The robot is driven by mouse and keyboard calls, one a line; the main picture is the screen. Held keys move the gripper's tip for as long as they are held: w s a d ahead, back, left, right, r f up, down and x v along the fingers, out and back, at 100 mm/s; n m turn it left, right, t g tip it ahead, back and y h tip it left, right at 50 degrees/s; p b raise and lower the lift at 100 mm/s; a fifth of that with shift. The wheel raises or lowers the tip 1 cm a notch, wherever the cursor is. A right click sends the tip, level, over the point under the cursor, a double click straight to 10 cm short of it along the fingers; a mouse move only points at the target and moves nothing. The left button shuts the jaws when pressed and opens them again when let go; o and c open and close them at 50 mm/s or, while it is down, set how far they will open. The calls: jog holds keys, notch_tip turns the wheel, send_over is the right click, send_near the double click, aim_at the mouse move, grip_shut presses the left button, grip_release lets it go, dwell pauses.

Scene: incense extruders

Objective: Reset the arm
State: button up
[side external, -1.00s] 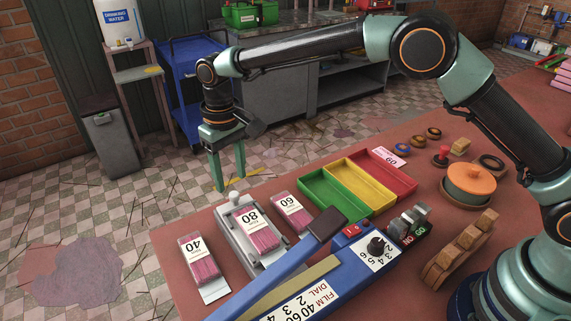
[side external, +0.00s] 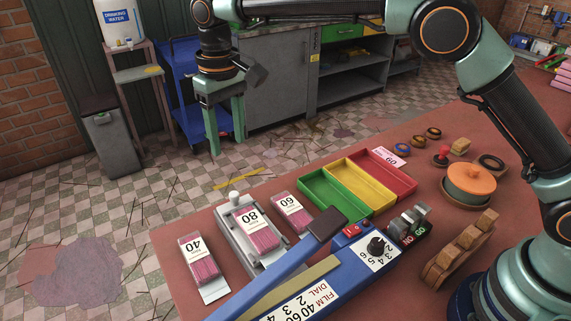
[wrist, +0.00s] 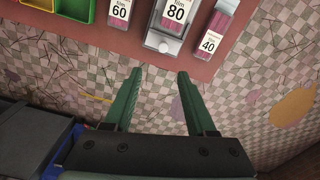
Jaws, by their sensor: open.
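My gripper (side external: 227,148) is open and empty in the side view. It hangs with its green fingers pointing down, above and beyond the table's far left edge, over the checkered floor. In the wrist view my gripper (wrist: 159,72) shows two spread fingers with only floor between them. The pink packet labelled 80 (wrist: 174,18) sits in a grey holder, with packet 60 (wrist: 120,15) and packet 40 (wrist: 211,42) on either side. My arm reaches across the upper part of the side view.
On the red table (side external: 170,240) are a blue slicer-like device (side external: 290,282), green, yellow and red trays (side external: 357,183), a round orange-lidded pot (side external: 470,180) and a wooden rack (side external: 458,250). A blue cart (side external: 180,80) and grey cabinet (side external: 275,90) stand behind on the floor.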

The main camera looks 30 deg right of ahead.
jog(key=s+d+r+t, duration=0.1)
jog(key=s+d+r, duration=0.15)
jog(key=d, duration=0.25)
jog(key=s+d+r+m+t, duration=0.1)
jog(key=s+d+r, duration=0.1)
jog(key=d+r, duration=0.25)
jog(key=s+d+r+t, duration=0.1)
jog(key=s+d+r, duration=0.1)
jog(key=d, duration=0.3)
jog(key=s+d+f+m+t, duration=0.2)
jog(key=s+d+f, duration=0.2)
jog(key=s+d, duration=0.7)
jog(key=shift+s, duration=1.25)
